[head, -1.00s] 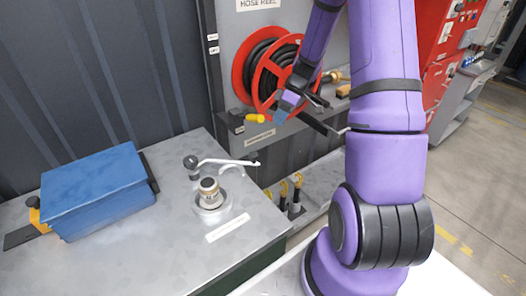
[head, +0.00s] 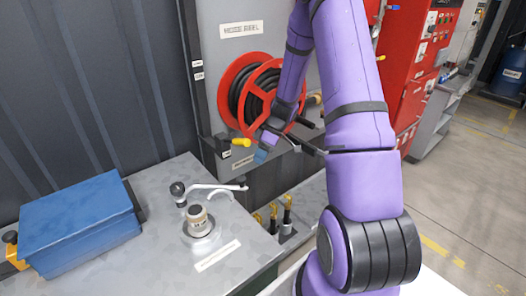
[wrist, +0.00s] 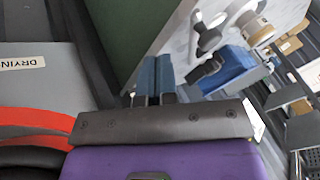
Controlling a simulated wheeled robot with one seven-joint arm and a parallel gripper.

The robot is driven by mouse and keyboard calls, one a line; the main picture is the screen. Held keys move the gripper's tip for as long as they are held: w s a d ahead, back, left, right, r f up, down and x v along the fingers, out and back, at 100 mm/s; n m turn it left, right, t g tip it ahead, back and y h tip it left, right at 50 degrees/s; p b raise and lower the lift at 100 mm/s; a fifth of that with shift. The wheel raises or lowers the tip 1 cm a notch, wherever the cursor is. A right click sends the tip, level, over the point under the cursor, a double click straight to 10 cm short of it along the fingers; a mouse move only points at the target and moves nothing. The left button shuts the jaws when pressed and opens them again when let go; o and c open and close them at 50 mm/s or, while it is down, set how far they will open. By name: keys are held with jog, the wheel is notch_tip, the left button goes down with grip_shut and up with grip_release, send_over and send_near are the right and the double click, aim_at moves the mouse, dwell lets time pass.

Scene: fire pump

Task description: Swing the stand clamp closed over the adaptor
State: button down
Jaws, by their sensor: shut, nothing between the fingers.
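The adaptor (head: 197,217) is a short beige and grey cylinder standing upright in a round stand on the grey bench. The stand clamp (head: 214,188) is a thin white arm with a dark knob (head: 178,189) at its left end. It extends to the right behind the adaptor, clear of its top. My gripper (head: 262,152) is in front of the hose reel, beyond and right of the clamp, apart from it. In the wrist view its blue fingers (wrist: 153,77) are together and empty. The clamp's knob (wrist: 208,38) and the adaptor (wrist: 257,30) show at upper right there.
A blue box (head: 80,222) sits at the bench's left. The red hose reel (head: 235,70) with a yellow nozzle (head: 241,142) hangs on the grey panel. Several brass-topped fittings (head: 287,205) stand on a lower shelf right of the bench. The bench front is mostly clear.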

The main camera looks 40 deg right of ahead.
jog(key=s+a+f, duration=0.2)
jog(key=a+f, duration=0.3)
jog(key=a, duration=0.1)
jog(key=shift+s, duration=0.15)
jog(key=shift+s, duration=0.1)
dwell(0.3)
